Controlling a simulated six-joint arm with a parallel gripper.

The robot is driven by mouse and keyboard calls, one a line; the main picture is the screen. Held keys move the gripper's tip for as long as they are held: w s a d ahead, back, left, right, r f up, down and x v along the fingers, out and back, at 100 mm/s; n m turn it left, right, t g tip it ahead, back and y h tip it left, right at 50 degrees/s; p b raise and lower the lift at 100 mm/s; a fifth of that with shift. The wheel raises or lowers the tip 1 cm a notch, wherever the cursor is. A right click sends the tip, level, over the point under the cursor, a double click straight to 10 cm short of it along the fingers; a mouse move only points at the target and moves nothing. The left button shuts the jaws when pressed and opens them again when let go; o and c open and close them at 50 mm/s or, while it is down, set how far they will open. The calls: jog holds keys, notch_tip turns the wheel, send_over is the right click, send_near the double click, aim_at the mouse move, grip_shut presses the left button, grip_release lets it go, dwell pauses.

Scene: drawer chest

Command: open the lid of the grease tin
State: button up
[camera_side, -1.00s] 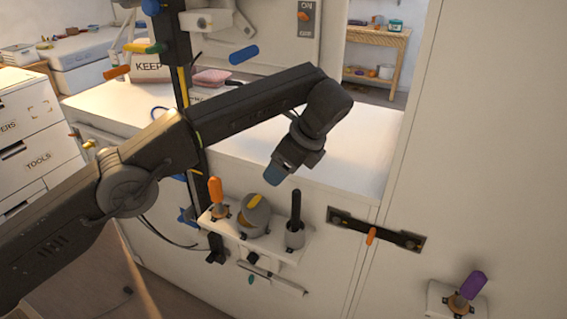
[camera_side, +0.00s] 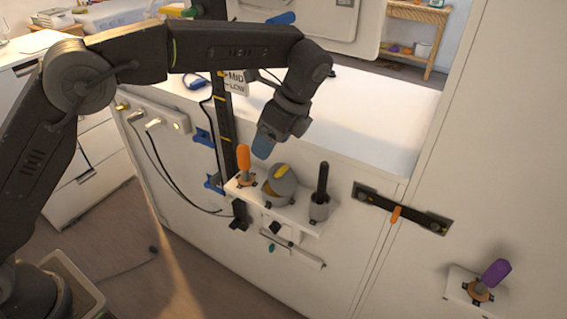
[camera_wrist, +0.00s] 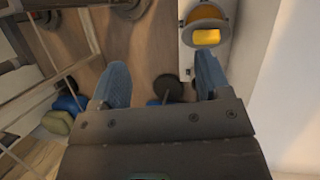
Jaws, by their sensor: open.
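What I take for the grease tin (camera_side: 276,196) is a round grey body with a yellow tab on top and an orange-brown patch on its front left. It stands on a small white shelf. In the wrist view its grey rim and yellow tab show at the top right (camera_wrist: 207,37), beyond the right fingertip. I cannot tell how far the lid stands open. My gripper (camera_side: 264,145) has blue fingers and is above and a little left of the tin in the side view. It is apart from the tin. In the wrist view my gripper (camera_wrist: 162,74) is open, with nothing held.
An orange handle (camera_side: 243,158) stands left of the tin and a black handle (camera_side: 322,184) right of it, on the same shelf (camera_side: 309,226). A dark vertical post (camera_side: 224,130) is close on the left. A latch bar with an orange lever (camera_side: 396,214) is to the right.

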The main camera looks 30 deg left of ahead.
jog(key=s+a+h, duration=0.1)
jog(key=s+a, duration=0.1)
jog(key=s, duration=0.1)
jog(key=t+h, duration=0.2)
jog(key=h, duration=0.1)
send_over(283, 167)
notch_tip(283, 167, down, 3)
jog(key=shift+s+f+m, duration=0.15)
jog(key=shift+f+m, duration=0.05)
jog(key=shift+m, duration=0.1)
notch_tip(283, 167, down, 7)
jog(key=shift+f, duration=0.15)
jog(key=c, duration=1.3)
jog(key=shift+d+r+y, duration=0.25)
jog(key=shift+d+y, duration=0.75)
jog(key=shift+y, duration=0.4)
